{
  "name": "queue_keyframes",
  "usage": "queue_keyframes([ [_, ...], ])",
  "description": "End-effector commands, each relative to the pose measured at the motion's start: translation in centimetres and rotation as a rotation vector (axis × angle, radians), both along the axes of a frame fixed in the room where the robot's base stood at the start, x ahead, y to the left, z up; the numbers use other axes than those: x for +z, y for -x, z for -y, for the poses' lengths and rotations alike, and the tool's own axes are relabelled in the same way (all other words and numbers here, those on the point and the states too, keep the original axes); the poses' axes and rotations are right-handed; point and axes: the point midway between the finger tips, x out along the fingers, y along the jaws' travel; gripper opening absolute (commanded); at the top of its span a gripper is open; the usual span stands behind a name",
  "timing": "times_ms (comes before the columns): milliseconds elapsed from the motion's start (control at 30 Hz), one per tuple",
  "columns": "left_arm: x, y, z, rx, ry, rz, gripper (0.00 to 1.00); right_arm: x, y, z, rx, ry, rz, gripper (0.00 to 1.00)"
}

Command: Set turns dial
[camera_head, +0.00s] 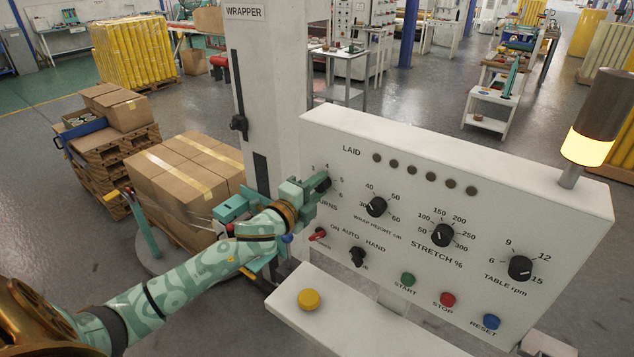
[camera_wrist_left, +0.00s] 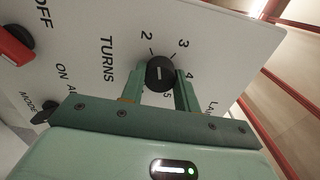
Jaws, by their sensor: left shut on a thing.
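The TURNS dial (camera_head: 323,184) is a black knob at the left end of the white control panel (camera_head: 400,165). In the left wrist view the dial (camera_wrist_left: 160,73) sits between two green fingers, with the numbers 2, 3, 4 and 5 around it. A short white mark shows on its face; I cannot tell surely which number it points at. My left gripper (camera_head: 317,190) is shut on this dial, its fingers on opposite sides. It partly hides the dial and the TURNS label in the head view. My right gripper is not in view.
The WRAP HEIGHT dial (camera_head: 376,206), STRETCH dial (camera_head: 443,235) and TABLE rpm dial (camera_head: 520,268) line the panel. A red switch (camera_head: 318,234) and the mode knob (camera_head: 357,256) lie just below my gripper. A yellow button (camera_head: 309,299) is on the lower ledge. Boxes (camera_head: 185,175) stand behind my arm.

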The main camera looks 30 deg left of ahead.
Motion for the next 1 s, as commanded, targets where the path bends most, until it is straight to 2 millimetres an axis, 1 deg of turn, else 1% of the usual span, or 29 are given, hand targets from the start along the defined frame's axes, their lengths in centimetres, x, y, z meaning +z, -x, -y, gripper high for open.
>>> queue_keyframes([
  [33,0.2,0.0,0.0,0.003,0.035,-0.005,0.08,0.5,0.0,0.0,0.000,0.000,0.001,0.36],
  [100,0.1,0.0,-0.1,0.003,0.081,-0.008,0.08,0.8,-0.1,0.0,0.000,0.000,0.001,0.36],
  [400,0.0,0.0,-0.1,0.003,0.212,-0.018,0.08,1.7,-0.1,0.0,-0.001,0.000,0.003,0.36],
  [600,0.0,0.0,-0.1,0.003,0.245,-0.020,0.08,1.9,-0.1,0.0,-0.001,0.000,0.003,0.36],
  [1000,-0.1,0.0,-0.1,0.002,0.252,-0.022,0.08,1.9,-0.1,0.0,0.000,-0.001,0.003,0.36],
])
